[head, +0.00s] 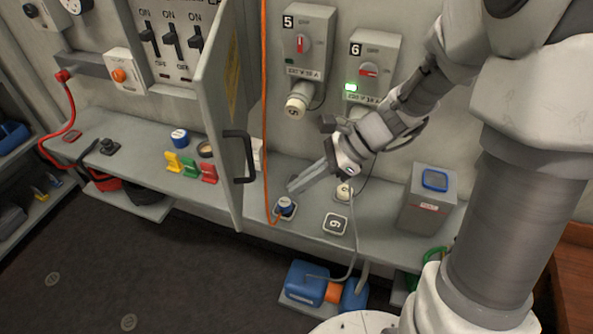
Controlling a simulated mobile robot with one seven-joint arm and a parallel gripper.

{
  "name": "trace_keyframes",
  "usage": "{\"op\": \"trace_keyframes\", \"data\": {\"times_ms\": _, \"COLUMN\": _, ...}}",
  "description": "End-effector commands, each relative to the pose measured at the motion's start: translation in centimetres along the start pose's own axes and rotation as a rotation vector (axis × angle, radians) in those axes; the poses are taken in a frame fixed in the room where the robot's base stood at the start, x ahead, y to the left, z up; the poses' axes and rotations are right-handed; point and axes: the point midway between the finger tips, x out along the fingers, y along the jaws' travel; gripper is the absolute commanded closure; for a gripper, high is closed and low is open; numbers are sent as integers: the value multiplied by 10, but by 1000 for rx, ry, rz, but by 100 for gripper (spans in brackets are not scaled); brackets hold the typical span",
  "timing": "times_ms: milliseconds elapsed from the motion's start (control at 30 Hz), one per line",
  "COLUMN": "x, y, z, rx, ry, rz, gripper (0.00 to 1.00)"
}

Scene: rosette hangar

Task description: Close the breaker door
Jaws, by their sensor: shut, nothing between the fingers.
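The grey breaker door (224,115) stands open in the head view, swung out from the breaker box on the wall. A dark handle (238,157) is on its outer right face. To the left of the door, the open box shows several ON/OFF breaker switches (172,42). My gripper (291,190) is shut and empty, to the right of the door and handle, apart from both. Its fingers point down and left over the shelf, close above a small blue-topped item (285,206).
An orange cable (264,100) hangs between the door and my gripper. Sockets 5 (303,50) and 6 (370,70) are on the wall. The shelf (305,225) holds a grey bin (427,200) at right and coloured tags (190,167) at left.

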Motion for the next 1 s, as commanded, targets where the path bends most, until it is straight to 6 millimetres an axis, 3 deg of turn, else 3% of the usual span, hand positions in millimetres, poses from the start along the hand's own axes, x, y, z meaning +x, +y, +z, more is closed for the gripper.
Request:
{"op": "trace_keyframes", "data": {"times_ms": 333, "x": 76, "y": 2, "z": -1, "rx": 0, "ry": 1, "rz": 6, "gripper": 100}}
{"op": "trace_keyframes", "data": {"times_ms": 600, "x": 97, "y": 1, "z": 25, "rx": -3, "ry": 1, "rz": 2, "gripper": 100}}
{"op": "trace_keyframes", "data": {"times_ms": 1000, "x": 101, "y": 0, "z": 28, "rx": -3, "ry": 1, "rz": 0, "gripper": 100}}
